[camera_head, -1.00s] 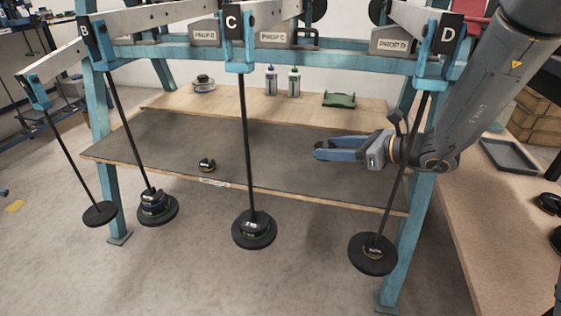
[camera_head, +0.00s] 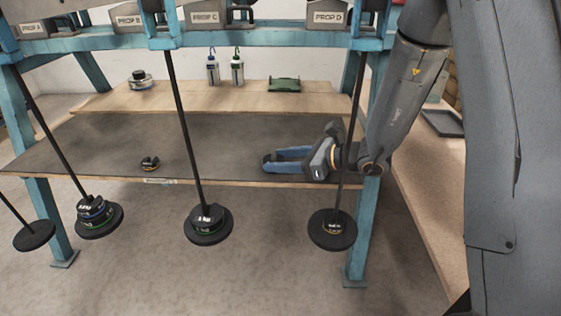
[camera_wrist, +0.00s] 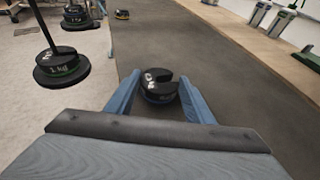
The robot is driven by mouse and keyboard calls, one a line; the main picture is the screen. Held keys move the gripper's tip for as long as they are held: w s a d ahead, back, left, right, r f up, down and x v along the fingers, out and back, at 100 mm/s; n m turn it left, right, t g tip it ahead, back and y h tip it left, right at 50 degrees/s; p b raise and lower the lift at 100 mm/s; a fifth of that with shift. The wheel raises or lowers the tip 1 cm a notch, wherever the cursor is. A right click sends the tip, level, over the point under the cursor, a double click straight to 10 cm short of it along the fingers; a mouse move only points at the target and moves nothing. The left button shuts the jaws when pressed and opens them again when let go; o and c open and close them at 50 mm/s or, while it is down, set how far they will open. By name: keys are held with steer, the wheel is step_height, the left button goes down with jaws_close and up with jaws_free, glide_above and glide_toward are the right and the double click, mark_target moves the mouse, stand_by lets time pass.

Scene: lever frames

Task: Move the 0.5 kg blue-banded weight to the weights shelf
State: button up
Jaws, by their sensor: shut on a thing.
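My gripper (camera_head: 285,160) is over the right part of a dark grey mat (camera_head: 225,140) on the bench, just left of hanger D's rod. In the wrist view its two blue fingers (camera_wrist: 160,95) are shut on a black slotted weight (camera_wrist: 158,85) with a blue band low on its side. In the head view I cannot make out this weight between the fingers. Which surface is the weights shelf is not clearly marked; a raised wooden shelf (camera_head: 200,98) runs behind the mat and carries a small stack of weights (camera_head: 140,80).
A loose yellow-banded weight (camera_head: 150,163) lies on the mat. Hangers with weights hang in front of the bench, including C's (camera_head: 208,225) and D's (camera_head: 332,230). Bottles (camera_head: 237,68) and a green tray (camera_head: 284,85) stand on the wooden shelf. The mat's middle is clear.

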steer(key=o, duration=1.6)
steer(key=shift+f, duration=0.1)
steer(key=shift+d+r, duration=0.15)
steer(key=shift+r, duration=0.1)
steer(key=p+v, duration=0.3)
steer(key=v, duration=0.8)
steer(key=shift+s+d+r, duration=0.1)
steer(key=shift+s+d, duration=0.15)
steer(key=shift+s, duration=0.05)
